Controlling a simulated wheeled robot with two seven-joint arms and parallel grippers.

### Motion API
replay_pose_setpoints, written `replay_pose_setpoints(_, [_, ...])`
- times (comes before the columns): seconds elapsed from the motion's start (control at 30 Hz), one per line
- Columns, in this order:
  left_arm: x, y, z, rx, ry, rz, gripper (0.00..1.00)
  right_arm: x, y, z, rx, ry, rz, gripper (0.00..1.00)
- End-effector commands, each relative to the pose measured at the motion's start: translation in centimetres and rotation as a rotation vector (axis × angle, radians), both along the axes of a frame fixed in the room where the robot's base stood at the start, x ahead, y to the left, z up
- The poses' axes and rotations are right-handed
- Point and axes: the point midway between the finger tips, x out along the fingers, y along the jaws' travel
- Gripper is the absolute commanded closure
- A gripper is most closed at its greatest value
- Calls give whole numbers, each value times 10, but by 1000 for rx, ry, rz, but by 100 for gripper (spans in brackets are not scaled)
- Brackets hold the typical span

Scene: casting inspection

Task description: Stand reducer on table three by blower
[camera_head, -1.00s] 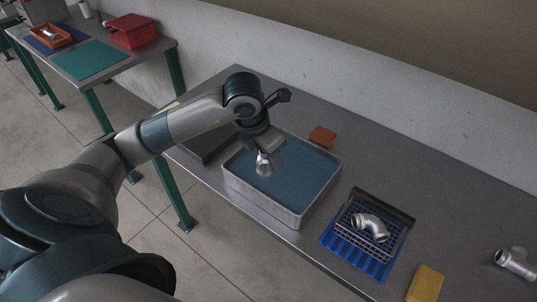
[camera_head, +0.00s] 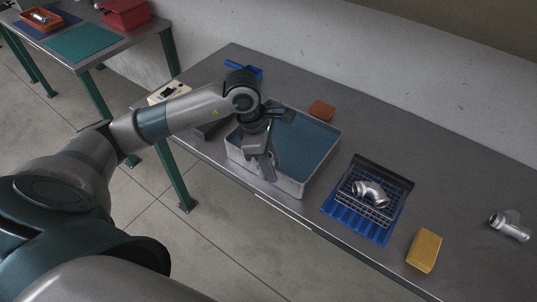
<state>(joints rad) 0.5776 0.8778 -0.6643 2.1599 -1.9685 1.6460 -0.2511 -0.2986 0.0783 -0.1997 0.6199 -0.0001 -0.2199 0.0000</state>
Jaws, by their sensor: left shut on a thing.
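My left gripper (camera_head: 268,174) points down over the near left part of a grey tub of blue liquid (camera_head: 326,166). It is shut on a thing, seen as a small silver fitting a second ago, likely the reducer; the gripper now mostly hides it. A blue tool (camera_head: 243,68), perhaps the blower, lies at the table's far left, partly behind my arm. I cannot tell which table is table three. My right gripper is out of view.
A silver elbow (camera_head: 371,193) lies on a rack over a blue tray (camera_head: 357,226). Nearby are a yellow sponge (camera_head: 424,250), a reddish block (camera_head: 322,110) and a silver tee fitting (camera_head: 509,227). A white device (camera_head: 169,92) stands at the left edge. Another table (camera_head: 108,38) holds a red bin (camera_head: 124,13).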

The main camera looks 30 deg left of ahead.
Motion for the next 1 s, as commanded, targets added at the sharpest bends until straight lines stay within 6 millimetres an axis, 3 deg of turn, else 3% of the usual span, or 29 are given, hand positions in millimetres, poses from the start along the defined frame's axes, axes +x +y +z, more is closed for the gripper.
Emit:
replay_pose_setpoints(0.63, [-42,-44,-59,-15,1,-1200,100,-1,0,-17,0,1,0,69])
replay_pose_setpoints(0.8, [-56,-51,-74,-21,7,-1558,100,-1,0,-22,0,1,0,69])
replay_pose_setpoints(1.0, [-67,-55,-85,-29,17,-1848,100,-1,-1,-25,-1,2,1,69])
